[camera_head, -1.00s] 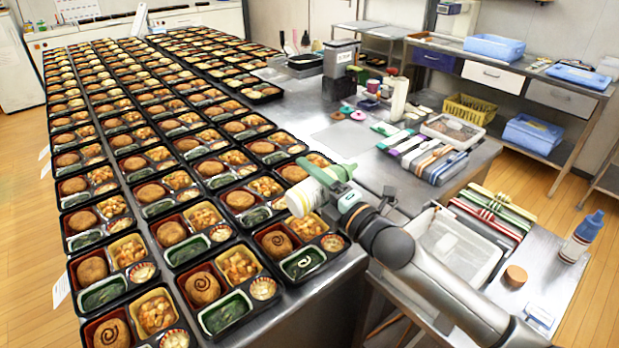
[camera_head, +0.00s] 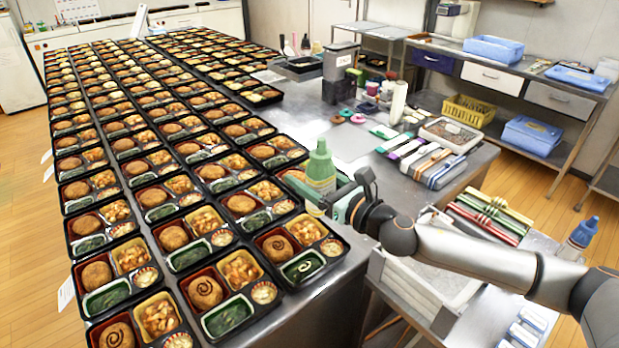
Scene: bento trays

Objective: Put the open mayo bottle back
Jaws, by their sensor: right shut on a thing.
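Whether a cap is on the nozzle is too small to tell. Dark spiral lines show on a few near patties, such as one in a front tray (camera_head: 204,292). My left gripper is not in view.
A side cart at the lower right carries a white bin (camera_head: 420,300) and a blue-capped bottle (camera_head: 580,238), partly behind my arm. Folded packs (camera_head: 430,165) and a grey container (camera_head: 450,133) lie on the steel table. Bento trays fill the table's left side.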

